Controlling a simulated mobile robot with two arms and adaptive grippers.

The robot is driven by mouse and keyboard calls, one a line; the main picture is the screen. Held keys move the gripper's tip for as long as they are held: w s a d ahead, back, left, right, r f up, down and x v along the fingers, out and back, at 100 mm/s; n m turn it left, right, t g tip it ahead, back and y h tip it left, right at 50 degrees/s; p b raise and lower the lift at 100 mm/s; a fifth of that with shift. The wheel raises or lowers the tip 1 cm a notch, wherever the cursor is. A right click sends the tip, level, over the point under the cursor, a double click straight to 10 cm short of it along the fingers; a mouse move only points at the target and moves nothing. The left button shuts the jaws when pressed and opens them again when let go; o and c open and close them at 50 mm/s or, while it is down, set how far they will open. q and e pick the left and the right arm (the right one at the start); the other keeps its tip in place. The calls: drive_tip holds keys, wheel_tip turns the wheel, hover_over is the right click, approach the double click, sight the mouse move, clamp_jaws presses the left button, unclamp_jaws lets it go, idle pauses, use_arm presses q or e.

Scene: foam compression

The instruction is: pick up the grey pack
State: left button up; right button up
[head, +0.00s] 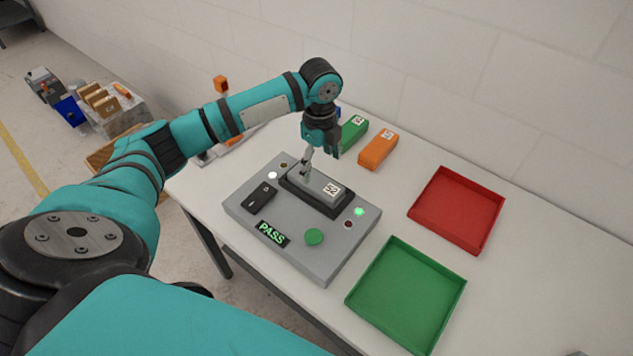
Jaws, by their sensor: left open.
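The grey pack (321,187) lies in a black cradle (340,210) on top of a grey test device (270,215). A square code label is on its right end. My left gripper (307,178) points down at the pack's left end and is open. The fingers overlap the pack in this view; I cannot tell whether they touch it. My right gripper is not in view.
The device shows "PASS" on a small display (272,233) beside a green button (314,236). A green tray (438,276) and a red tray (481,187) stand to the right. Orange (378,149) and green (353,131) packs lie behind, near the wall.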

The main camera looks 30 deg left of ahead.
sight(318, 181)
use_arm(q)
wheel_tip(318, 181, down, 2)
drive_tip(key=shift+f, duration=0.15)
drive_tip(key=shift+f+p, duration=0.3)
drive_tip(key=shift+p, duration=0.1)
drive_tip(key=f, duration=0.2)
drive_tip(key=f+p, duration=0.1)
drive_tip(key=shift+w+a+f, duration=0.2)
drive_tip(key=shift+f, duration=0.6)
drive_tip(key=c, duration=0.7)
drive_tip(key=shift+r, duration=0.1)
drive_tip(key=c, duration=0.6)
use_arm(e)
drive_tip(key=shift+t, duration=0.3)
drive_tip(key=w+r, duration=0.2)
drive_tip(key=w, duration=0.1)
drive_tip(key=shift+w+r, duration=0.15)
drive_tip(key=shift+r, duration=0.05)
